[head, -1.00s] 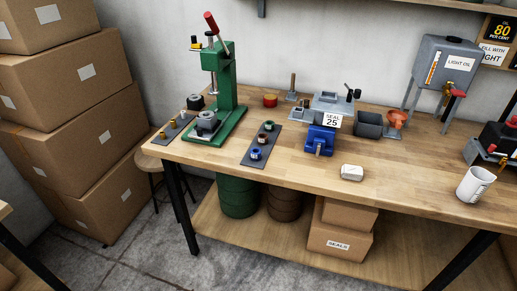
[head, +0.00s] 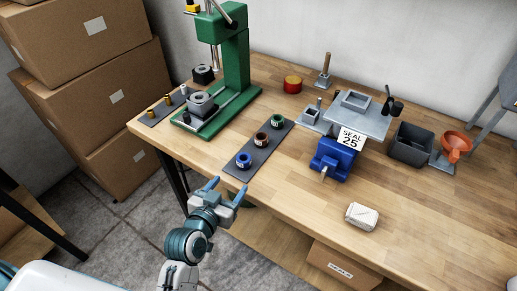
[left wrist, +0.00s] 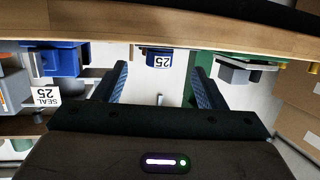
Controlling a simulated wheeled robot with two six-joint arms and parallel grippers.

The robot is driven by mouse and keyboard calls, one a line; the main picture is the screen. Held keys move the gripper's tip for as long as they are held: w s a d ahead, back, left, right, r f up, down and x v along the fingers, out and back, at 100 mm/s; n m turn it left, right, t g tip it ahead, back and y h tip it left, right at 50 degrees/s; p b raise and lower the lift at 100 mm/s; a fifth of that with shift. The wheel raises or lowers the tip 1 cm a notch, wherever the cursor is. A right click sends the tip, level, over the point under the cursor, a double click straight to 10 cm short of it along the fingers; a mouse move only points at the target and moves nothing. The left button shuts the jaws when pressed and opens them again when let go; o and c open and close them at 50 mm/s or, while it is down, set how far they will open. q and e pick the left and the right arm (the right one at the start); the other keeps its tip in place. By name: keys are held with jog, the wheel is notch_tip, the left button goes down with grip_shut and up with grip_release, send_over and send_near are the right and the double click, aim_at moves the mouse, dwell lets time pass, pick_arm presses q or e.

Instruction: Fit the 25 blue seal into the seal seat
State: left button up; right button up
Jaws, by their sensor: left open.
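The blue seal (head: 243,160) sits at the near end of a dark mat (head: 264,149) on the bench; in the left wrist view its label reads 25 upside down (left wrist: 158,60). My left gripper (head: 228,189) is open and empty, just off the bench's front edge, short of the blue seal. In the left wrist view the seal appears between the open fingers, still beyond them. A grey hollow block (head: 200,103) sits at the green press, and another grey frame (head: 354,100) sits behind the SEAL 25 sign (head: 350,138). I cannot tell which is the seat. My right gripper is not in view.
A brown seal (head: 262,139) and a green seal (head: 277,121) share the mat. The green press (head: 236,60) stands behind left, the blue vice (head: 333,158) to the right. A white cloth (head: 362,216) lies near the front edge. The wood between mat and vice is clear.

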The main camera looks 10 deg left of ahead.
aim_at(242, 159)
pick_arm(q)
jog(key=shift+t, duration=0.3)
jog(key=w, duration=0.1)
jog(key=w+r+p, duration=0.1)
jog(key=w, duration=0.3)
jog(key=shift+w+d+r, duration=0.2)
jog(key=shift+d, duration=0.2)
jog(key=shift+w+d+p, duration=0.1)
jog(key=shift+w+p, duration=0.5)
jog(key=p+x, duration=0.1)
jog(key=x, duration=0.2)
jog(key=shift+w, duration=0.3)
jog(key=shift+w+f, duration=0.15)
jog(key=shift+w, duration=0.25)
jog(key=shift+d, duration=0.1)
jog(key=shift+s, duration=0.1)
jog(key=c, duration=1)
